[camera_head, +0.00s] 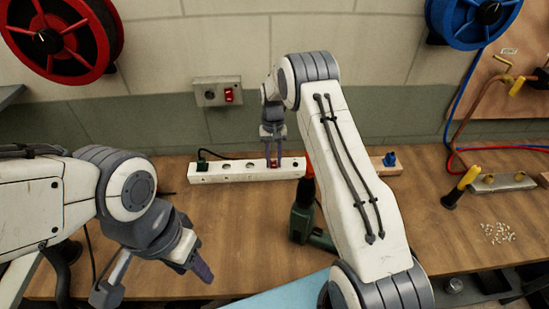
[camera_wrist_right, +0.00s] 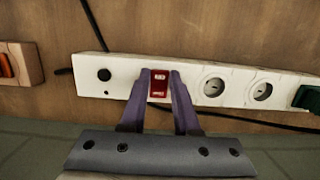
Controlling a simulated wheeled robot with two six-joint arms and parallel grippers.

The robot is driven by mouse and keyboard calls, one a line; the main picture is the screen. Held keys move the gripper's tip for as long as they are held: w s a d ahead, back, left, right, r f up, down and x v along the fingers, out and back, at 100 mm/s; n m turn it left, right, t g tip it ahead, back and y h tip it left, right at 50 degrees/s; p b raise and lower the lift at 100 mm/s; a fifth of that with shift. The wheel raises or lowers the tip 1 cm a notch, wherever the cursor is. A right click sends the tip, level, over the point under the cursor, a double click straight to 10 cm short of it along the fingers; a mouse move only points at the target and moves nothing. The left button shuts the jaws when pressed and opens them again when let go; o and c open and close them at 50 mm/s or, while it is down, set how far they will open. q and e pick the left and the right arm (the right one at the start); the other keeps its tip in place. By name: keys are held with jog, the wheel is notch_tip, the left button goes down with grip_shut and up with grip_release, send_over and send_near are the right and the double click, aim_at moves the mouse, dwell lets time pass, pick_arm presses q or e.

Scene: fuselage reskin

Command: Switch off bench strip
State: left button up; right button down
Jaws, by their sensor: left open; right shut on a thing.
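The white bench strip (camera_head: 240,174) lies along the back of the wooden bench, with round sockets and a red switch (camera_head: 274,164) towards its right end. In the right wrist view the strip (camera_wrist_right: 125,77) crosses the picture and the red switch (camera_wrist_right: 158,86) sits between my fingers. My right gripper (camera_head: 272,157) reaches down over the switch from above; its purple fingers (camera_wrist_right: 158,75) are closed in on either side of it. The switch's tilt is too small to tell. My left gripper (camera_head: 204,272) is open and empty at the front left, well away from the strip.
The bench's middle left is clear.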

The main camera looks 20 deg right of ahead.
jog(key=shift+w+d+r+g, duration=0.1)
jog(key=shift+w+g, duration=0.05)
jog(key=shift+g, duration=0.25)
jog(key=c, duration=0.6)
grip_release()
jog(key=shift+c, duration=0.2)
jog(key=shift+w+r, duration=0.15)
jog(key=shift+r, duration=0.2)
jog(key=b+v, duration=0.2)
jog(key=v, duration=0.7)
jog(key=shift+d+r, duration=0.15)
jog(key=shift+r, duration=0.2)
